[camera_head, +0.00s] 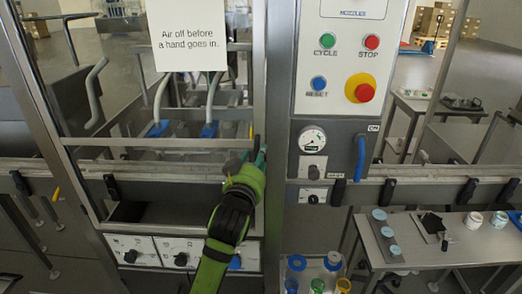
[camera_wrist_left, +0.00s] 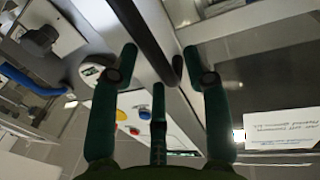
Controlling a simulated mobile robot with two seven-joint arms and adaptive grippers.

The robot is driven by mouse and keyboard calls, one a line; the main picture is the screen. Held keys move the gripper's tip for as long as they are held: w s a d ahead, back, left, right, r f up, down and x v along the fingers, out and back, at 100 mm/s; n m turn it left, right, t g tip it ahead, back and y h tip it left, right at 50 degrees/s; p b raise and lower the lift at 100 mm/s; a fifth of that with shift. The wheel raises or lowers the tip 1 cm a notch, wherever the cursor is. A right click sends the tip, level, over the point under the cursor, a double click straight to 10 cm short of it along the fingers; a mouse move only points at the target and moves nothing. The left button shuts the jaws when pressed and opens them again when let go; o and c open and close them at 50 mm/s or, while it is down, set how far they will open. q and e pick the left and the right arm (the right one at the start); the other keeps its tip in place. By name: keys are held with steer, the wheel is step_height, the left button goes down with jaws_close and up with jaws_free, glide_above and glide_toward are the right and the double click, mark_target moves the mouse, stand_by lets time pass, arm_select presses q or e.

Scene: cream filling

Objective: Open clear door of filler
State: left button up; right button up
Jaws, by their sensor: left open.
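The filler's clear door (camera_head: 150,110) is a transparent panel in a metal frame at the left of the head view, with a paper sign (camera_head: 188,35) on it. It looks shut. My left gripper (camera_head: 247,160), green with dark teal fingers, is at the door's right edge, beside the control column. In the left wrist view a dark bar (camera_wrist_left: 143,38), which looks like the door handle, runs between the spread fingertips (camera_wrist_left: 158,62). The fingers are open, and I cannot tell whether any touches the bar. In the head view the gripper hides most of that spot. My right gripper is not in view.
The control panel (camera_head: 346,60) with coloured buttons stands right of the door, above a gauge (camera_head: 312,139) and a blue handle (camera_head: 360,158). A small table (camera_head: 440,252) with parts stands at lower right, near several coloured cups (camera_head: 317,285).

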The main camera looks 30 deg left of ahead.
arm_select(q)
steer(key=shift+x, duration=1.1)
steer(key=shift+d, duration=0.1)
jaws_close()
steer(key=shift+f, duration=0.1)
